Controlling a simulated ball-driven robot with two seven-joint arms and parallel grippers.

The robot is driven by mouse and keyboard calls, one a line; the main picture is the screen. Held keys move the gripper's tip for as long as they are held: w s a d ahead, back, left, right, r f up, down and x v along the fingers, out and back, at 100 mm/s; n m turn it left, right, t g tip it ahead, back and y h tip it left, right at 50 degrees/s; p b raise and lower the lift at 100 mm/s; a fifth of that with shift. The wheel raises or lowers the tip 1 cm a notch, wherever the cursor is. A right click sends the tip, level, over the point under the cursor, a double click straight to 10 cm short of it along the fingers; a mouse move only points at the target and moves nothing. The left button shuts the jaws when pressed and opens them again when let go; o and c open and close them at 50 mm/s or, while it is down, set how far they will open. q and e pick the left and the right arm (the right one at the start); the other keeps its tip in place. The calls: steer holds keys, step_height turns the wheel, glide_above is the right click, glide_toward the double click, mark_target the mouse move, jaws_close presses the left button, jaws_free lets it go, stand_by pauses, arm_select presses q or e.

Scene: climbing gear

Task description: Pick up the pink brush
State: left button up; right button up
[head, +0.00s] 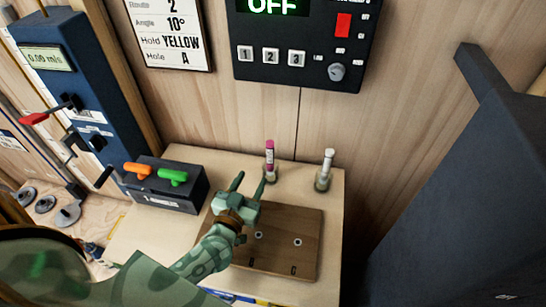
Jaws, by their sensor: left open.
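The pink brush (269,152) stands upright in a small round holder near the back of the wooden table. My left gripper (250,180) is open and empty. In the picture its fingertips are just below and to the left of the brush, apart from it. The gripper is over the back left of a brown board (285,262) and covers part of it. My right gripper is not in view.
A white brush (327,162) stands in another holder to the right. A black box (165,190) with orange and green handles sits left. A dark blue panel (455,220) rises on the right. A control panel (300,40) hangs on the wall behind.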

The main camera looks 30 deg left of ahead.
arm_select(q)
glide_toward(269, 151)
steer(key=w, duration=0.4)
steer(key=w+a+b, duration=0.1)
steer(key=w, duration=0.1)
steer(key=shift+r, duration=0.15)
steer(key=shift+w, duration=0.25)
steer(key=w+b, duration=0.1)
steer(key=w, duration=0.4)
steer(key=shift+a+b, duration=0.1)
steer(key=shift+b, duration=0.2)
steer(key=shift+s, duration=0.15)
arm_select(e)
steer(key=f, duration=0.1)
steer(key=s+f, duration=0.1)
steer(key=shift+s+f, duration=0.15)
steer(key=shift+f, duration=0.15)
arm_select(q)
jaws_close()
